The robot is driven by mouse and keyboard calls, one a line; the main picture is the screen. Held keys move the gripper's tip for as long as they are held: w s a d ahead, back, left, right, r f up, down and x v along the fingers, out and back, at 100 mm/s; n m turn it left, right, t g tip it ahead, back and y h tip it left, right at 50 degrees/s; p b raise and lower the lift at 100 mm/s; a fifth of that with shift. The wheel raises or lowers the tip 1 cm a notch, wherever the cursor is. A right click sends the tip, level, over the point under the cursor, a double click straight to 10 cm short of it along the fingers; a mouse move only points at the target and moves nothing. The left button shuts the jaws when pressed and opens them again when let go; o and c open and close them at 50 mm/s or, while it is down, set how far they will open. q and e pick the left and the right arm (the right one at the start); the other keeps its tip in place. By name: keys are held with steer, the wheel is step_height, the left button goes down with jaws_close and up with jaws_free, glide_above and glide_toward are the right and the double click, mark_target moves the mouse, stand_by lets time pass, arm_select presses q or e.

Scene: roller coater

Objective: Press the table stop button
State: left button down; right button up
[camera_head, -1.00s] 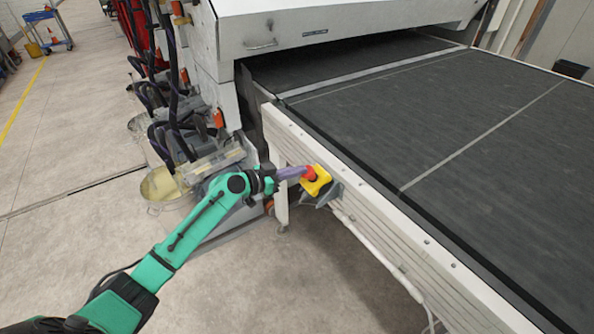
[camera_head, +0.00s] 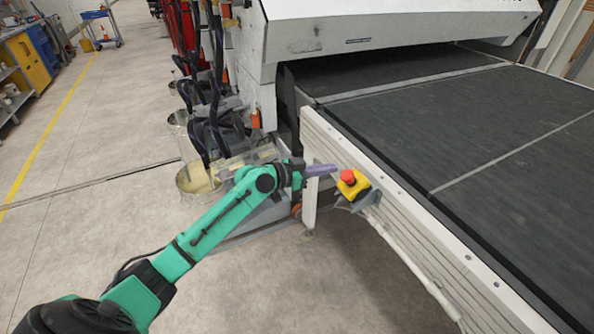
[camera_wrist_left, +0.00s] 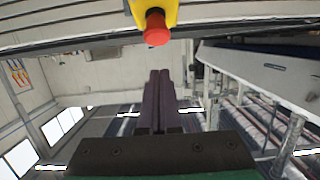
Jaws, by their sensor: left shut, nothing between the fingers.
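The table stop button (camera_head: 347,176) is a red mushroom button on a yellow box (camera_head: 356,188), mounted on a bracket at the white side rail of the conveyor table. In the left wrist view the red button (camera_wrist_left: 156,28) is at the top middle, with its yellow housing above it. My left gripper (camera_head: 334,169) has purple fingers that are shut and empty. Its tips are just left of the red button, with a small gap visible in the head view. In the wrist view the fingertips (camera_wrist_left: 159,72) point toward the button, apart from it. My right gripper is not in view.
The conveyor table's white side rail (camera_head: 430,240) runs down to the lower right, with a pipe below it. The coater machine with hoses (camera_head: 215,90) and a metal bucket (camera_head: 195,178) stand behind my left arm. The floor (camera_head: 330,290) below is clear.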

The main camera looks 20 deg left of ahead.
arm_select(q)
steer(key=b+v, duration=0.2)
steer(key=v, duration=0.5)
steer(key=shift+s+a, duration=0.2)
steer(key=shift+a, duration=0.05)
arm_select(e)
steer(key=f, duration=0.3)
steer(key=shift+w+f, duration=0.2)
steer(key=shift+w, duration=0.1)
